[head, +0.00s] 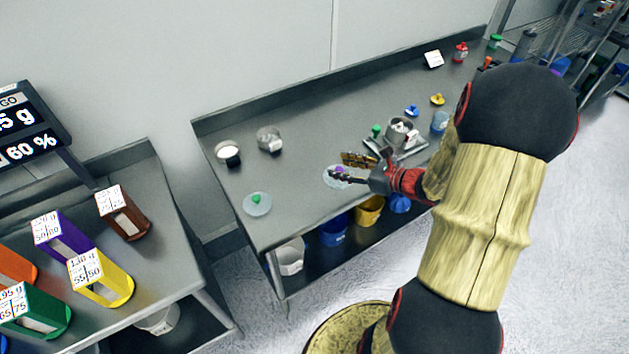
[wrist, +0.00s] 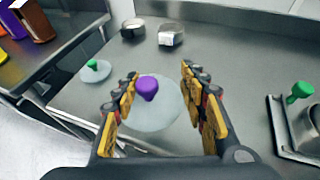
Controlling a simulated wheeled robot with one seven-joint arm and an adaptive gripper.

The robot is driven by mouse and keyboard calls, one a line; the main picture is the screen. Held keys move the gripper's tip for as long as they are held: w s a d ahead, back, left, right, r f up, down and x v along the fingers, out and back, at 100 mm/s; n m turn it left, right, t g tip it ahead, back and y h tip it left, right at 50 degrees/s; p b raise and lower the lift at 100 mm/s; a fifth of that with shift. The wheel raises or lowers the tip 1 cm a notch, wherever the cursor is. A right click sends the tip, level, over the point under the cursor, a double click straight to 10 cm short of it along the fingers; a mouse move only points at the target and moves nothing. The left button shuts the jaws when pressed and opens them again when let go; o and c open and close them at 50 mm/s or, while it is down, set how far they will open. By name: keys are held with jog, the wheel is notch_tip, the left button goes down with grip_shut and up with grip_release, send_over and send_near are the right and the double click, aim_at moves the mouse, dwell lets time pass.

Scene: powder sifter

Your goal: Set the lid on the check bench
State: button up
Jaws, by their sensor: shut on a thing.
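A clear round lid with a purple knob (wrist: 147,88) is between the fingers of my gripper (wrist: 158,88), which is shut on it with the fingers wide apart, one on either side of the disc. In the head view the lid (head: 335,181) is low over the front part of the long steel bench (head: 310,125); I cannot tell whether it touches the top. My gripper (head: 350,168) partly hides it there. A second clear lid with a green knob (head: 257,203) lies flat near the bench's left front corner, also in the wrist view (wrist: 95,70).
Two small round containers (head: 228,153) (head: 269,139) stand behind, toward the left. A tray with a metal vessel (head: 402,133) and a green-knobbed item (head: 376,130) are to the right. Bare steel lies between the two lids. A second bench (head: 165,255) with coloured bins stands left, across a gap.

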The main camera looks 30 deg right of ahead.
aim_at(331, 167)
jog(key=x, duration=0.4)
jog(key=shift+w+a+f+b, duration=0.2)
jog(key=shift+f+b, duration=0.1)
jog(key=shift+b, duration=0.1)
jog(key=w+f, duration=0.2)
jog(key=w+a+f+b, duration=0.1)
jog(key=w+f, duration=0.1)
jog(key=f, duration=0.1)
jog(key=shift+b, duration=0.3)
jog(key=shift+w+a+f+b, duration=0.1)
jog(key=shift+f+b, duration=0.15)
jog(key=shift+f, duration=0.35)
jog(key=shift+w+d+f+b, duration=0.1)
jog(key=shift+f+b, duration=0.1)
jog(key=shift+f, duration=0.4)
jog(key=shift+w+a+f+b, duration=0.1)
jog(key=shift+f+b, duration=0.15)
jog(key=shift+f, duration=0.35)
jog(key=shift+f, duration=0.2)
jog(key=o, duration=1.1)
jog(key=shift+o, duration=0.4)
jog(key=shift+r, duration=0.1)
